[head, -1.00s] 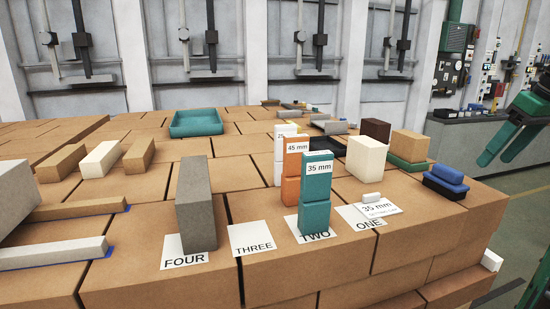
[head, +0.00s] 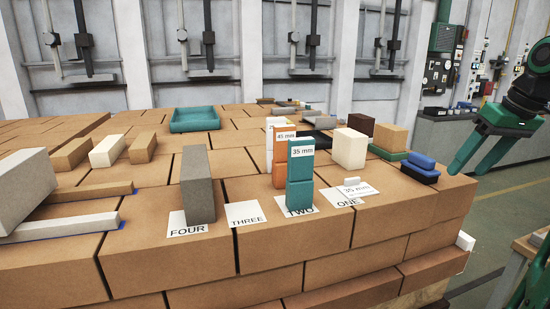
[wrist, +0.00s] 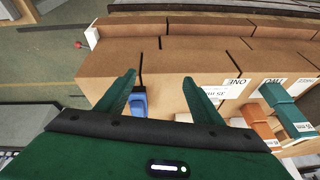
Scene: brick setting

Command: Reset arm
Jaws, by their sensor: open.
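My green gripper (head: 478,152) is at the right side in the head view, in the air beside the right edge of the brick surface. It is open and holds nothing. In the wrist view my gripper (wrist: 160,85) has its two fingers spread apart, with a blue block (wrist: 138,103) seen beyond the left finger. In the head view that blue block (head: 422,161) rests on another blue block over a dark base, a little left of the fingers.
A teal block stack (head: 300,172) stands on the TWO card, with orange and white stacks behind. A grey block (head: 198,185) stands on the FOUR card. The THREE card (head: 245,213) is bare. A teal tray (head: 195,120) lies further back. Open floor (head: 510,200) lies right.

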